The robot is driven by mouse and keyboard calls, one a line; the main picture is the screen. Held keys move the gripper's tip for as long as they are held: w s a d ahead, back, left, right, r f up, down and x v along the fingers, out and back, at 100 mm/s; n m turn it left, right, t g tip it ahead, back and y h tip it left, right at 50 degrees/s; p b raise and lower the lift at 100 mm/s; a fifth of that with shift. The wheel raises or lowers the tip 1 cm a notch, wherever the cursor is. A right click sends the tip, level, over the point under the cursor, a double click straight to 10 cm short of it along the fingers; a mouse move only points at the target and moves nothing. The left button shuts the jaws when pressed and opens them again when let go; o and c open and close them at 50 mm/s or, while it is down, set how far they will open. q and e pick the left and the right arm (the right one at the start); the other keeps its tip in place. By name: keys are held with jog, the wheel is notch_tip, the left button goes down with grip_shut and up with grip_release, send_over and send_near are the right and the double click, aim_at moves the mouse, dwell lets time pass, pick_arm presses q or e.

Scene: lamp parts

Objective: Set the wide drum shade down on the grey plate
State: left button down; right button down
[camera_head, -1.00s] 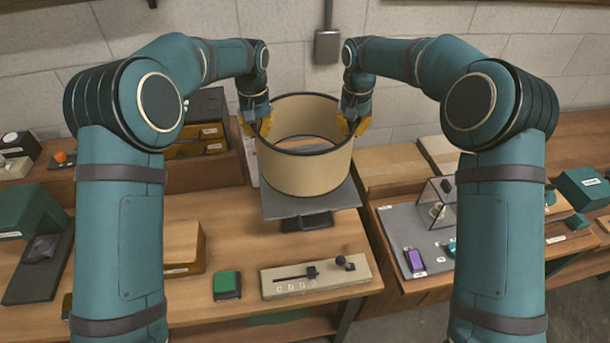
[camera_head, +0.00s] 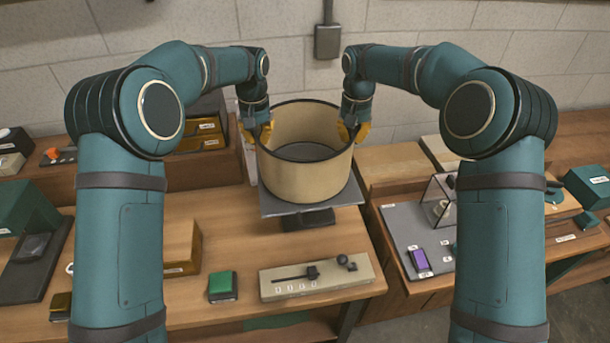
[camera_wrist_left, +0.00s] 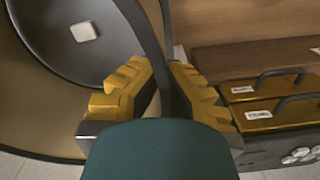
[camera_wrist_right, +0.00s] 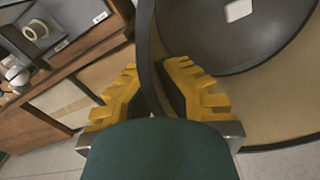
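The wide drum shade (camera_head: 305,180), tan with a black rim, stands upright over the grey plate (camera_head: 352,196). Its lower edge looks on or very close to the plate; I cannot tell whether it touches. The dark plate surface with a small white patch shows through the shade in both wrist views. My left gripper (camera_head: 257,131) is shut on the shade's left wall, with the rim between its yellow fingers (camera_wrist_left: 165,80). My right gripper (camera_head: 352,130) is shut on the right wall, one finger inside and one outside (camera_wrist_right: 152,80).
A slider panel (camera_head: 316,278) and a green block (camera_head: 222,286) lie in front of the plate. A wooden block (camera_head: 182,247) stands left. A grey mat (camera_head: 400,225) with a clear case and a purple item (camera_head: 418,260) is right. Drawers (camera_head: 203,143) stand behind left.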

pick_arm(q)
jog(key=shift+f, duration=0.3)
pick_arm(e)
jog(key=shift+f, duration=0.3)
pick_arm(q)
jog(key=c, duration=1.1)
grip_release()
jog(key=shift+c, duration=0.2)
pick_arm(e)
jog(key=c, duration=1.1)
grip_release()
jog(key=shift+c, duration=0.2)
pick_arm(q)
jog(key=shift+r, duration=0.2)
notch_tip(320, 180, up, 11)
jog(key=shift+f, duration=0.1)
jog(key=shift+r, duration=0.45)
pick_arm(e)
notch_tip(320, 180, up, 12)
jog(key=shift+r, duration=0.1)
